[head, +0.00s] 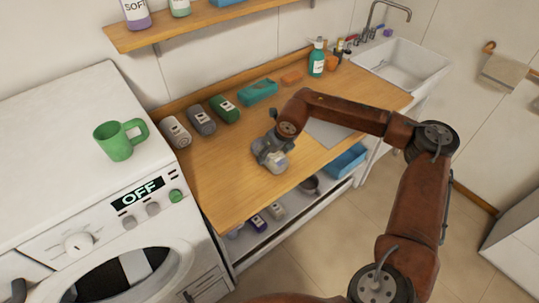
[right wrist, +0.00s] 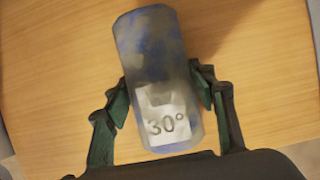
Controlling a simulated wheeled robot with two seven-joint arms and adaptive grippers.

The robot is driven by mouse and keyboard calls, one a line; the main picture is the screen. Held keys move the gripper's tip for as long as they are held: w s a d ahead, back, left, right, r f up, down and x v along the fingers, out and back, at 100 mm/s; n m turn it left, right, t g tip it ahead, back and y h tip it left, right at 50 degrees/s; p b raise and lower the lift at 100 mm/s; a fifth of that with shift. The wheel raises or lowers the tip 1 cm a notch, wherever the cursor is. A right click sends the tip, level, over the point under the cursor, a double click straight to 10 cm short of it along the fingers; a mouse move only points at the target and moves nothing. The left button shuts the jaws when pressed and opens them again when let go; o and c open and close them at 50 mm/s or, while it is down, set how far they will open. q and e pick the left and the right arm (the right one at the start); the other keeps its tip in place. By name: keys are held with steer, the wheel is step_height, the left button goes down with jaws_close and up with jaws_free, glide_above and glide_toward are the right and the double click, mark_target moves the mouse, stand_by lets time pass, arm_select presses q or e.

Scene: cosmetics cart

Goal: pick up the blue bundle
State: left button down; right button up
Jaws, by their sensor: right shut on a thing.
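The blue bundle is a rounded roll, mottled blue and grey, with a white "30°" label; it shows large in the right wrist view (right wrist: 155,65). My right gripper (right wrist: 160,92) is shut on it, with one finger against each side. In the head view the right gripper (head: 270,148) is over the front part of the wooden counter (head: 225,180), with the bundle (head: 277,164) at its fingers. I cannot tell whether the bundle touches the counter. My left gripper is not in view.
Pale (head: 176,132), grey (head: 201,119) and green (head: 224,109) rolls line the counter's back left. A teal box (head: 258,92), an orange block (head: 291,78) and a teal bottle (head: 317,58) stand further right. A washing machine (head: 60,150) bears a green mug (head: 118,141). A sink (head: 405,65) is at right.

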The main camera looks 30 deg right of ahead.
steer(key=shift+c, duration=1.1)
steer(key=shift+r, duration=0.15)
